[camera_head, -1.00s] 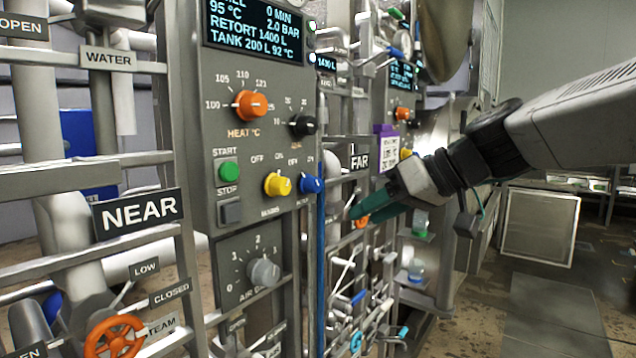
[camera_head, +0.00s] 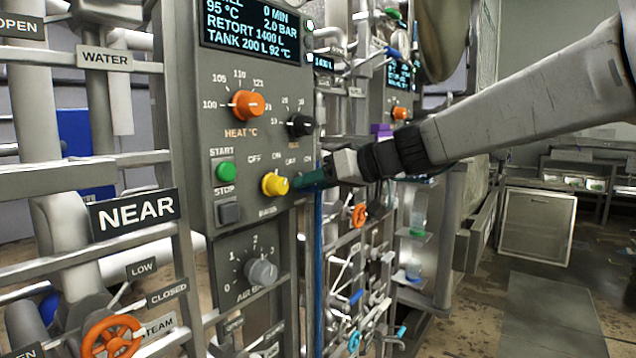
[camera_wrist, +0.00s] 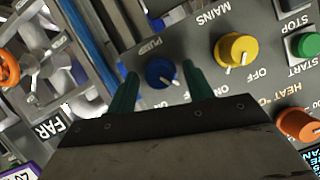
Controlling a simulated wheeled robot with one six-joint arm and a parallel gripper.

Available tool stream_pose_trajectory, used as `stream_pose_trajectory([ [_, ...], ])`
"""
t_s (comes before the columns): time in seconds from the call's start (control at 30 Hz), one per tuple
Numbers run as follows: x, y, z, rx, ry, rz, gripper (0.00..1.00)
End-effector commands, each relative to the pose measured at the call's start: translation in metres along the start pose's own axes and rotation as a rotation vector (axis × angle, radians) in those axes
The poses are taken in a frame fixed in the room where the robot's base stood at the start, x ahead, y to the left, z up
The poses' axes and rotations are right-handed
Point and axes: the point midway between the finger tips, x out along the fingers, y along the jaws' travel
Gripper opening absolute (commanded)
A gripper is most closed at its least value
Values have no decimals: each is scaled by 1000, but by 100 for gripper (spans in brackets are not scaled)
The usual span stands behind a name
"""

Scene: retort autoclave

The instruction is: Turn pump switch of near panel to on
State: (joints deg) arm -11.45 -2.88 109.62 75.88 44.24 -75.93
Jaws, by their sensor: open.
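The near panel (camera_head: 242,185) is a grey box with a screen, knobs and buttons, with a NEAR sign (camera_head: 135,213) at its left. Its blue pump switch (camera_wrist: 162,72) shows in the wrist view, its white mark toward the lower right, near the OFF lettering. In the head view my gripper covers the pump switch. My gripper (camera_head: 308,181) is at the panel's right edge. In the wrist view my gripper (camera_wrist: 160,88) is open, with one green finger on each side of the blue knob. I cannot tell whether the fingers touch it.
The yellow mains knob (camera_head: 274,184) is just left of my gripper. The black knob (camera_head: 300,125) is above it, the green start button (camera_head: 225,171) farther left. A blue vertical pipe (camera_head: 318,270) runs beside the panel. Open floor (camera_head: 548,310) lies at the right.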

Motion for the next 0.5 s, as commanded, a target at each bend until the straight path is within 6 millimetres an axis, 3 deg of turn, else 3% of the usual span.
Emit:
stream_pose_trajectory([
  [0.13, 0, 0, 0, 0, 0, 0, 52],
  [0.3, 0, 0, 0, 1, 0, 0, 7],
  [0.5, 0, 0, 0, 6, 0, -1, 7],
])
